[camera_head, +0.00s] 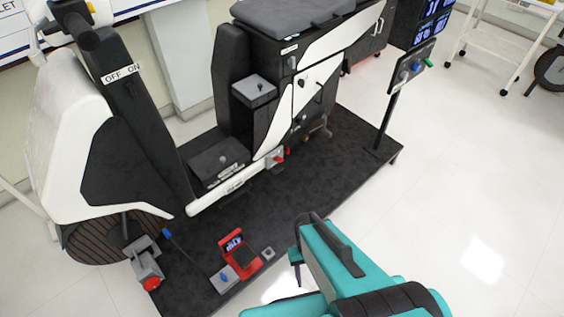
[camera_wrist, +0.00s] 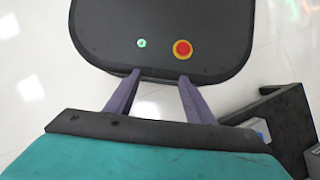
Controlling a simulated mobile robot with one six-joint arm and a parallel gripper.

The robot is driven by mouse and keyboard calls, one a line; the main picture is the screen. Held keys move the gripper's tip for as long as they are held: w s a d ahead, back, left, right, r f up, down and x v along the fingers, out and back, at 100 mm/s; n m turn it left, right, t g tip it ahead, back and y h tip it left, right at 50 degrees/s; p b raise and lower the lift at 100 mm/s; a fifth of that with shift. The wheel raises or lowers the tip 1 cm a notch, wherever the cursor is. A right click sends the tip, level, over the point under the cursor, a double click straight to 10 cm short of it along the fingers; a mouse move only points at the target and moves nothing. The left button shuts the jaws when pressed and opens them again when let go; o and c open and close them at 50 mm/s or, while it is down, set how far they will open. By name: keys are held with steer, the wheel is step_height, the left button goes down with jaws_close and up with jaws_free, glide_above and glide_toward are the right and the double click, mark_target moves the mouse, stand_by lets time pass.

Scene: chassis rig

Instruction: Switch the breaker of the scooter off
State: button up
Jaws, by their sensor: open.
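The scooter (camera_head: 70,140) is a white and black body on a dark platform, in the left and middle of the head view. An OFF ON label (camera_head: 122,73) is on its dark front column. A grey box with a small dark knob (camera_head: 254,89) sits in front of the seat section. I cannot tell for sure which part is the breaker or how it is set. My gripper (camera_wrist: 158,75) is open and empty in the wrist view, its two fingers apart. In the head view my teal arm is at the lower right, apart from the scooter; the scooter is not identifiable in the wrist view.
The dark platform (camera_head: 340,150) has a red device (camera_head: 238,252) and a clamp with a red knob (camera_head: 148,268) near its front edge. A post with a control panel (camera_head: 409,68) stands at its right corner. A white cart (camera_head: 508,45) is at the back right. Floor at right is clear.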

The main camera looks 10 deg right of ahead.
steer(key=c, duration=1.1)
steer(key=shift+s+n, duration=0.15)
steer(key=shift+n, duration=0.25)
jaws_close()
steer(key=w+r+n+t+b, duration=0.1)
steer(key=w+r+n+b, duration=0.15)
steer(key=w, duration=1.25)
steer(key=w+r+n+t+b, duration=0.1)
steer(key=w+r+n, duration=0.15)
steer(key=w, duration=1.25)
steer(key=w+a+r+t+b, duration=0.1)
steer(key=w+r+t+b, duration=0.3)
steer(key=w+r, duration=1.7)
steer(key=shift+w+y+b, duration=0.3)
steer(key=shift+w+b, duration=0.05)
steer(key=shift+b, duration=0.1)
